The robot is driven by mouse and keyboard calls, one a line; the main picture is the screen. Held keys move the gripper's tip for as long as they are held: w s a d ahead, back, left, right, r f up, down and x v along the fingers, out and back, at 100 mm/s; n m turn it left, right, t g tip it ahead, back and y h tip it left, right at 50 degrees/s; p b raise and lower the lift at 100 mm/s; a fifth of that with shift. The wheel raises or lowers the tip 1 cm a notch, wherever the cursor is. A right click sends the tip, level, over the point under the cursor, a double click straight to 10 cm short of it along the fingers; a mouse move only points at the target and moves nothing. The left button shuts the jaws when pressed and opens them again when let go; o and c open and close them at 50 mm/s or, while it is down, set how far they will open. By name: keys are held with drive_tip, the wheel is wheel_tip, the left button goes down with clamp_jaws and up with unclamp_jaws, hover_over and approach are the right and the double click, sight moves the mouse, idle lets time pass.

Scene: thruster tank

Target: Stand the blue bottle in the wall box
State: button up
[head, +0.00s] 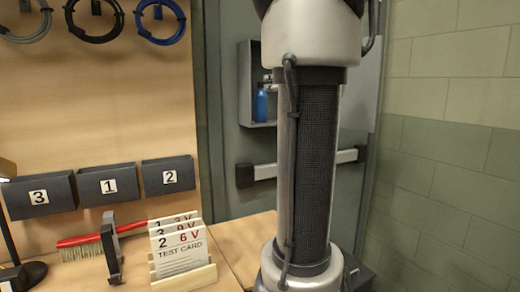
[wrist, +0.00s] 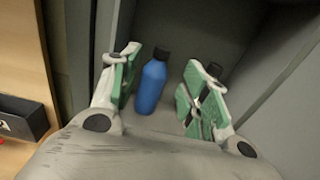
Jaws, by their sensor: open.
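The blue bottle (head: 261,105) with a dark cap stands upright inside the grey wall box (head: 244,88). My arm hides the right part of the box in the head view. In the wrist view the bottle (wrist: 151,85) stands on the floor of the box (wrist: 192,28), close to its left wall. My gripper (wrist: 163,65) is open, with its green-padded fingers to the left and right of the bottle. The bottle is nearer the left finger, and a gap shows on its right. I cannot tell whether the left finger touches it.
A dark object (wrist: 216,72) shows partly behind the right finger. The open box door (head: 364,85) is to the right. A grey bar (head: 262,172) crosses below the box. The bench holds test cards (head: 180,245), a red brush (head: 85,240) and a dark stand.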

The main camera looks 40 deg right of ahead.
drive_tip(key=a+f+n+g+y, duration=0.25)
drive_tip(key=a+f+n, duration=0.2)
drive_tip(key=a, duration=0.35)
drive_tip(key=a+f+n+g+y, duration=0.1)
drive_tip(key=a+f+n+y, duration=0.25)
drive_tip(key=a+n, duration=0.4)
drive_tip(key=s+a+f+n+g+y, duration=0.1)
drive_tip(key=s+a+f+n+g, duration=0.25)
drive_tip(key=a+f+n, duration=0.2)
drive_tip(key=s+a+f+n+g+y, duration=0.1)
drive_tip(key=s+a+f+n+g, duration=0.1)
drive_tip(key=s+a+f+n, duration=0.35)
drive_tip(key=s+a+f+n+g+h, duration=0.1)
drive_tip(key=s+f+n+g+h, duration=0.3)
drive_tip(key=s+n, duration=0.6)
wheel_tip(320, 180, down, 2)
drive_tip(key=n, duration=0.5)
drive_tip(key=shift+s+f, duration=0.15)
drive_tip(key=shift+s, duration=0.1)
